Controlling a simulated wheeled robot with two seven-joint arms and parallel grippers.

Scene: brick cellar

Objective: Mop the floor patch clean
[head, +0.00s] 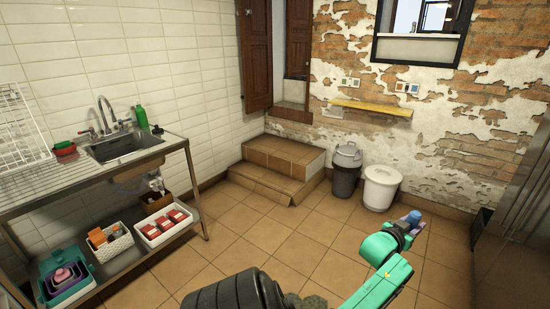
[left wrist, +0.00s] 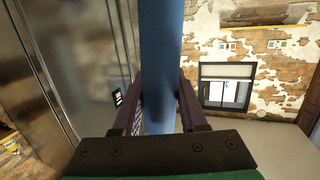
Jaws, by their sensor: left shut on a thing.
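My left gripper (head: 408,226) is at the end of the teal arm in the lower right of the head view. It is shut on a blue pole (head: 414,215), which looks like the mop handle and shows there only as a short, foreshortened piece. In the left wrist view the pole (left wrist: 162,50) stands between the two dark fingers of the gripper (left wrist: 160,105) and runs out of the top of the picture. A grey-green rough lump (head: 308,300) shows at the bottom edge of the head view; I cannot tell if it is the mop head. No distinct floor patch can be made out. My right gripper is not in view.
Tiled floor (head: 240,233) is open in the middle. A metal sink table (head: 135,158) with boxes on its shelf stands left. Tiled steps (head: 275,180), a grey bin (head: 346,175) and a white bucket (head: 381,188) line the back. A metal cabinet (head: 505,240) stands right.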

